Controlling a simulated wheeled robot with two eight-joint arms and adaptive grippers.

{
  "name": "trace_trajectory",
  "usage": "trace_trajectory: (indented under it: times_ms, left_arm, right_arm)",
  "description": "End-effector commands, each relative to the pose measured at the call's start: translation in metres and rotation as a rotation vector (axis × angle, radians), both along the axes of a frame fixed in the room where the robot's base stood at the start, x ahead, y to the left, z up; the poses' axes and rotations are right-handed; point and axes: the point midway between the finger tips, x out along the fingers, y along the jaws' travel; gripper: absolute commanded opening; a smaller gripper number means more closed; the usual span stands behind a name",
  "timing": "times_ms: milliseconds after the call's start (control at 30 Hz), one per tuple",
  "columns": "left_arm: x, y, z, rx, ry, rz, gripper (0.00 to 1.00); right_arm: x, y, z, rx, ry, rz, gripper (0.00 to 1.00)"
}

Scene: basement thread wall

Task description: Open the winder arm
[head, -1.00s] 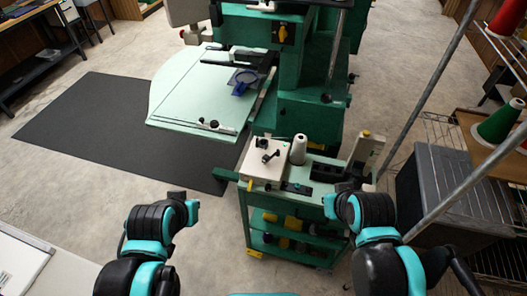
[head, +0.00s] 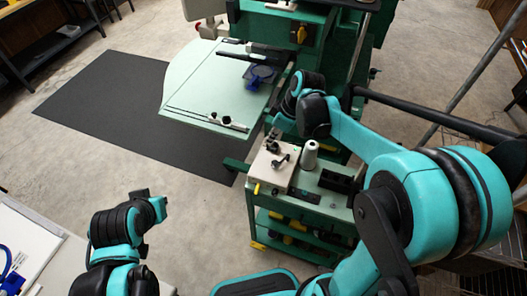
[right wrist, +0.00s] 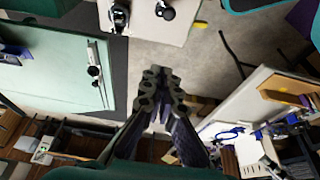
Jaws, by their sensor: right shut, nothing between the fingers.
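The bobbin winder is a cream box (head: 268,172) on the green cart, with a black arm and knob (head: 280,162) on top. I cannot tell whether the winder arm is open or closed. In the right wrist view the box (right wrist: 150,20) with its black fittings (right wrist: 165,10) is at the top edge. My right gripper (right wrist: 160,82) is shut and empty, apart from the winder in that picture. In the head view it is small and dark, near the cart's far edge (head: 275,132). My left arm is at the lower left; its fingers cannot be made out.
The pale green machine table (head: 205,90) holds a blue hoop (head: 262,75). A dark mat (head: 120,110) lies on the floor. A metal pole (head: 460,95) and rack stand at the right.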

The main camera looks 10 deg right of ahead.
Motion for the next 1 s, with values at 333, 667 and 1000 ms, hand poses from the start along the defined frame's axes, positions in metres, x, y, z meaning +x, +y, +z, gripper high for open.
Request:
trace_trajectory:
  times_ms: [333,667,1000]
  left_arm:
    - [0.000,0.000,0.000,0.000,0.000,0.000,0.00]
    - [0.000,0.000,-0.016,0.000,0.000,0.000,0.00]
    - [0.000,0.000,-0.039,0.000,0.000,0.000,0.00]
  right_arm:
    - [0.001,0.000,-0.001,0.001,0.001,0.006,0.00]
    - [0.008,0.012,-0.042,0.000,0.001,0.007,0.00]
    - [0.015,0.021,-0.100,0.001,0.001,0.000,0.00]
